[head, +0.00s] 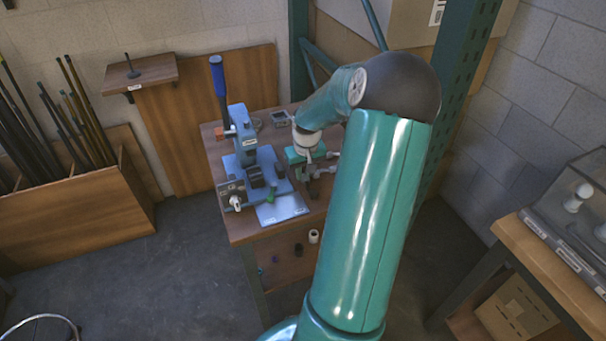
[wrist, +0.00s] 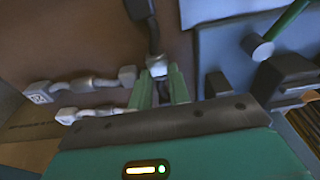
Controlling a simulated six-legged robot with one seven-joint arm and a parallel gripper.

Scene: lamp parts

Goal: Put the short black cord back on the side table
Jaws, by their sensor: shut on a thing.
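My gripper (wrist: 161,84) is shut on the short black cord (wrist: 153,38). In the wrist view the cord runs up from between the green fingertips, with a pale collar at the grip and a dark block at its far end. Two pale cords (wrist: 91,84) with square end blocks lie on the wood to the left of my fingers. I cannot tell whether the held cord touches the wood.
A blue press (head: 243,150) with an upright lever stands left of my gripper, close to it in the wrist view. Small parts (head: 299,249) sit on the shelf below. A green rack post (head: 456,95) is at the right. A second bench (head: 541,252) holds a clear case.

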